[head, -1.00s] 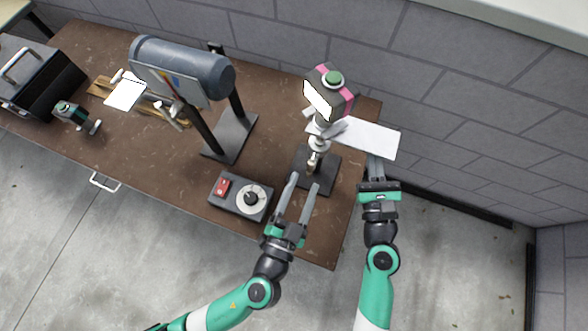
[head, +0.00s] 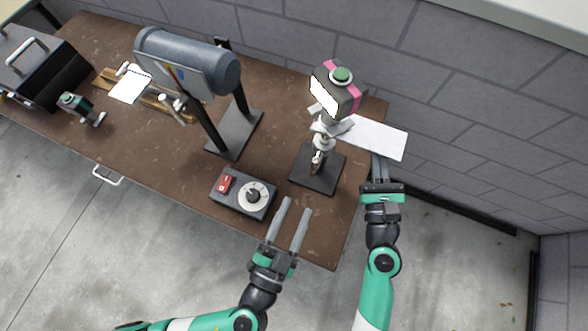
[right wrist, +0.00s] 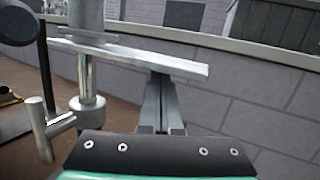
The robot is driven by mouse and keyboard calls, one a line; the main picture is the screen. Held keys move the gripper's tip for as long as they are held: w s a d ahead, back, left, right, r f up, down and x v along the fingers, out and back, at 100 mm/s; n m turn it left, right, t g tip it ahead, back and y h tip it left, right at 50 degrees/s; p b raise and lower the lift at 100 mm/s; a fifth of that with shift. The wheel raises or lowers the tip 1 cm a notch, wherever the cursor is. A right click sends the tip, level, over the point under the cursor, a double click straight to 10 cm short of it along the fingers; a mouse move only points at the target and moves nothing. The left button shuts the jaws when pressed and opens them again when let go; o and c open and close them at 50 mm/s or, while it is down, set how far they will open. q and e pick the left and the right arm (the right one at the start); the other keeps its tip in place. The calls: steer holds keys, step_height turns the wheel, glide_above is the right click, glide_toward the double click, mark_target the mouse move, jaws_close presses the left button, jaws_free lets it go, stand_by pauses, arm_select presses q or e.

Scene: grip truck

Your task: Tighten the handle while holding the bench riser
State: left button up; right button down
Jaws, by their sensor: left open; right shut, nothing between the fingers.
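The bench riser (head: 324,142) stands upright on a dark square base (head: 316,178) near the bench's right end. It carries a black-and-pink box with a green knob (head: 341,74) and a pale flat plate (head: 376,137). In the right wrist view, a metal T-shaped handle (right wrist: 48,128) sticks out sideways from the riser's post (right wrist: 88,103). My left gripper (head: 295,208) is open and empty in front of the base, apart from the riser. My right gripper (head: 378,168) is right of the riser, its fingertips partly hidden by the plate; its fingers (right wrist: 161,95) are shut with nothing between them.
A control box (head: 242,194) with a red switch and dial lies left of my left gripper. A grey cylinder on a stand (head: 187,64) rises mid-bench. A dark case (head: 45,70) and small tools lie far left. A block wall (head: 460,110) runs behind the bench.

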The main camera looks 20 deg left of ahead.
step_height(320, 180, down, 3)
steer(key=b, duration=0.2)
steer(key=shift+f+b, duration=0.1)
steer(key=shift+b, duration=0.2)
steer(key=shift+s, duration=0.15)
steer(key=s+p, duration=0.2)
steer(key=s, duration=1)
steer(key=shift+s, duration=0.4)
